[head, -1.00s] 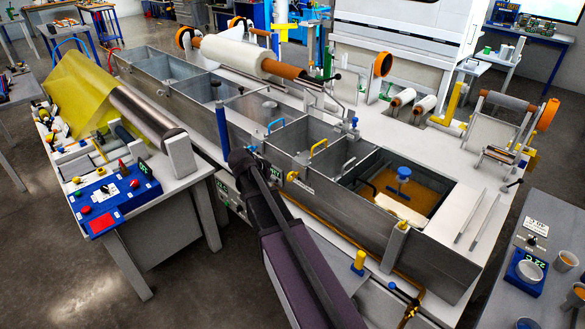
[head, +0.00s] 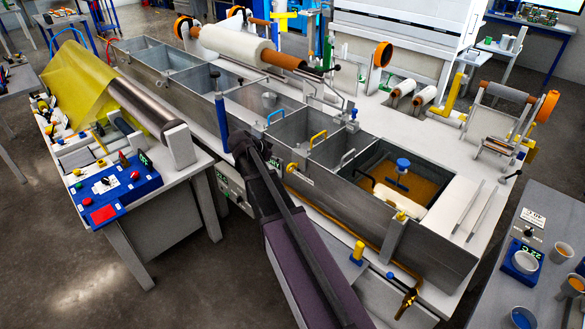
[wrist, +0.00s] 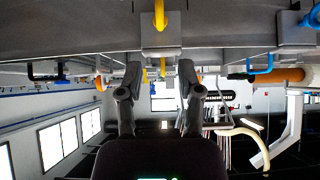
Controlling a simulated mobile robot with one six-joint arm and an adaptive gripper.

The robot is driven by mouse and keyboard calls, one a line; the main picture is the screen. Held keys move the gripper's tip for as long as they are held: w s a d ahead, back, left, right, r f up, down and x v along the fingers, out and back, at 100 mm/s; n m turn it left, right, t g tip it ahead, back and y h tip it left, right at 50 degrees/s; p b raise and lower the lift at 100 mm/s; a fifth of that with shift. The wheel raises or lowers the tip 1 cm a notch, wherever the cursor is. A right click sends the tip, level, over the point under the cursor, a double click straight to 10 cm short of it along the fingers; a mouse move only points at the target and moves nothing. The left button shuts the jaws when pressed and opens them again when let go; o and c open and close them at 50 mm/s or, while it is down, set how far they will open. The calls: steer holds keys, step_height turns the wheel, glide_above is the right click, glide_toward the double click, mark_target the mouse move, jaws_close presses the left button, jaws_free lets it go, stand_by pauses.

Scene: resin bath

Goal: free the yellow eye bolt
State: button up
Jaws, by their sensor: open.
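No yellow part is clear enough to name surely as the eye bolt. A small yellow fitting (head: 292,167) sits on the front wall of the grey bath (head: 425,245), just right of my arm's end. Another yellow fitting (head: 401,216) tops a grey bracket farther right on that wall. In the wrist view a yellow loop (wrist: 160,14) stands out from a grey block (wrist: 160,38) beyond my fingertips. My gripper (wrist: 158,80) is open, with nothing visible between its fingers. In the head view, my arm's dark end overlaps the bath's front wall and hides part of it.
Yellow (head: 318,138) and blue (head: 276,116) handles stand on the bath's dividers. A blue post (head: 221,122) rises left of my arm. A blue-knobbed fitting (head: 402,166) is in the amber resin compartment. A control table (head: 150,185) stands at left, with bare floor before it.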

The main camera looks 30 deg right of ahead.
mark_target(293, 166)
steer(key=b+x, duration=0.8)
steer(key=x, duration=0.3)
steer(key=shift+w+f, duration=0.1)
steer(key=shift+f, duration=0.15)
steer(key=shift+b+x, duration=0.4)
steer(key=shift+x, duration=0.4)
steer(key=shift+d+r, duration=0.1)
steer(key=shift+r, duration=0.1)
jaws_close()
